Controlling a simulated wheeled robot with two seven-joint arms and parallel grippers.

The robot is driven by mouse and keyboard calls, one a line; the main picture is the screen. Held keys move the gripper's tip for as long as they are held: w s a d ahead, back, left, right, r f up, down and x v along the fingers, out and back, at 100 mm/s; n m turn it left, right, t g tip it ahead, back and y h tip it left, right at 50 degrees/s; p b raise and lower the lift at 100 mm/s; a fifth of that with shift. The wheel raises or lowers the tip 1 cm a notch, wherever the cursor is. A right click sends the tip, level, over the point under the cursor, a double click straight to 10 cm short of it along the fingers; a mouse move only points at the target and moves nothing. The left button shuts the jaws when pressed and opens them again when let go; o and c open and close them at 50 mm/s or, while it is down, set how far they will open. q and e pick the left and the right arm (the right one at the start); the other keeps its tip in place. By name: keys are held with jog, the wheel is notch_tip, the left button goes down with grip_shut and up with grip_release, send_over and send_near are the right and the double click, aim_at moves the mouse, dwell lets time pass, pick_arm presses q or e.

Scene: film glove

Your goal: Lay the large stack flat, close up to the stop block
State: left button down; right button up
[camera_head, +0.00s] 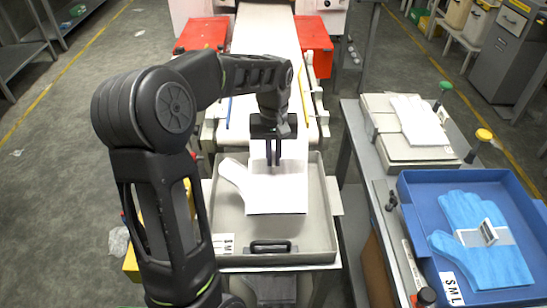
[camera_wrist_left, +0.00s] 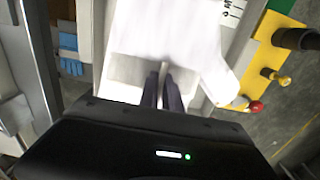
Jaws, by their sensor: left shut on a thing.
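A white glove-shaped stack (camera_head: 278,196) is over the grey tray (camera_head: 320,235) in the middle of the head view, its thumb part pointing up and left. My left gripper (camera_head: 273,163) is shut on the far end of this stack, its dark fingers pointing down. The wrist view shows the white stack (camera_wrist_left: 165,35) running away from the fingers (camera_wrist_left: 163,88). I cannot tell whether the stack touches the tray floor along its whole length. I cannot make out a stop block for certain. My right gripper is not in view.
The tray has a black handle (camera_head: 270,247) and an S M L label (camera_head: 222,244) at its near side. A white conveyor (camera_head: 265,40) lies behind it. On the right are a blue tray (camera_head: 415,200) with banded blue gloves (camera_head: 465,212) and a grey case (camera_head: 400,150) with white gloves.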

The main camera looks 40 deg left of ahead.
aim_at(278, 177)
pick_arm(q)
jog(key=f+b, duration=0.1)
jog(key=s+d+g+b, duration=0.1)
jog(key=d+f+h+b, duration=0.1)
jog(key=shift+s+d+f+b, duration=0.2)
jog(key=shift+s+f+b, duration=0.05)
jog(key=shift+f+b, duration=0.1)
jog(key=shift+s+d+g, duration=0.2)
jog(key=shift+d+g, duration=0.1)
jog(key=shift+d+r+h, duration=0.1)
jog(key=shift+h, duration=0.2)
jog(key=shift+s, duration=0.1)
jog(key=shift+f, duration=2.45)
